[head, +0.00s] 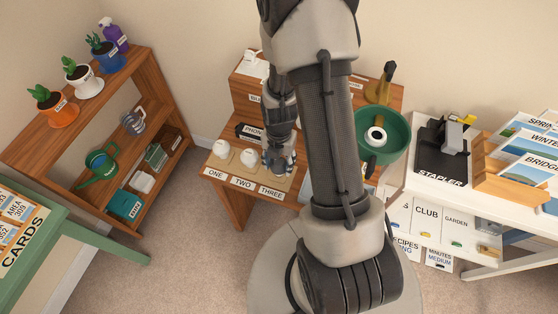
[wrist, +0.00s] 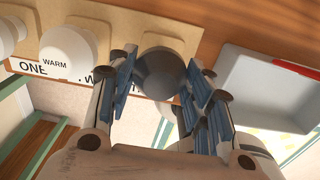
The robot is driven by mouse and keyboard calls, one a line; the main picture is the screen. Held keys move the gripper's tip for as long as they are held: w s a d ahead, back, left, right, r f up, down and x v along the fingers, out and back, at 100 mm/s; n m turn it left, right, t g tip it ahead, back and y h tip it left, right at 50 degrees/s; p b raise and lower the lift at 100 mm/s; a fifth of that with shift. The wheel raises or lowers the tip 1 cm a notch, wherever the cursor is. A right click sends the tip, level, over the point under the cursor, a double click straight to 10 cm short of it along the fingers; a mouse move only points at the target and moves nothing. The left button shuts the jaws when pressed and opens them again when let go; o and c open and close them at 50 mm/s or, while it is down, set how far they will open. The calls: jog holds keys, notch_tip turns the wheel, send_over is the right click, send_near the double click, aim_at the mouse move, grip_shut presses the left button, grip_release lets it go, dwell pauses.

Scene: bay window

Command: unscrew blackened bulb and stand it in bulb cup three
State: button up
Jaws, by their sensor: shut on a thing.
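The blackened bulb (wrist: 161,72) is a dark grey round bulb between my fingers in the wrist view. My gripper (wrist: 160,85) is shut on it. In the head view my gripper (head: 279,164) is low over the right end of the bulb board (head: 235,170), by the label THREE (head: 271,192). The fingers hide cup three, so I cannot tell whether the bulb is in it or just above. White bulbs stand at ONE (head: 222,149) and TWO (head: 249,157). The nearer one in the wrist view is marked WARM (wrist: 66,52).
The green lamp shade (head: 398,135) opens upward right of my arm, with a white ring-shaped part (head: 376,136) inside. A box marked PHONE (head: 250,131) stands behind the board. A grey tray (wrist: 235,82) with a red item (wrist: 297,68) lies right of the board.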

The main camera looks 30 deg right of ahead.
jog(key=shift+f, duration=0.3)
jog(key=o, duration=0.7)
notch_tip(320, 180, up, 12)
dwell(0.3)
jog(key=shift+r, duration=0.15)
dwell(0.6)
jog(key=s+a+r+m+t, duration=0.1)
jog(key=s+a+r+m, duration=0.2)
jog(key=r+m, duration=0.4)
jog(key=s+a+r+m+t, duration=0.2)
jog(key=s+a+r+m, duration=0.2)
jog(key=m, duration=0.6)
jog(key=s+a+r+m+t, duration=0.1)
jog(key=s+a+r+m, duration=0.2)
jog(key=s+r+m, duration=0.3)
notch_tip(320, 180, up, 4)
jog(key=m, duration=0.2)
jog(key=shift+s+a+r+m+t, duration=0.15)
jog(key=shift+s+a+m+t, duration=0.15)
jog(key=shift+a, duration=0.1)
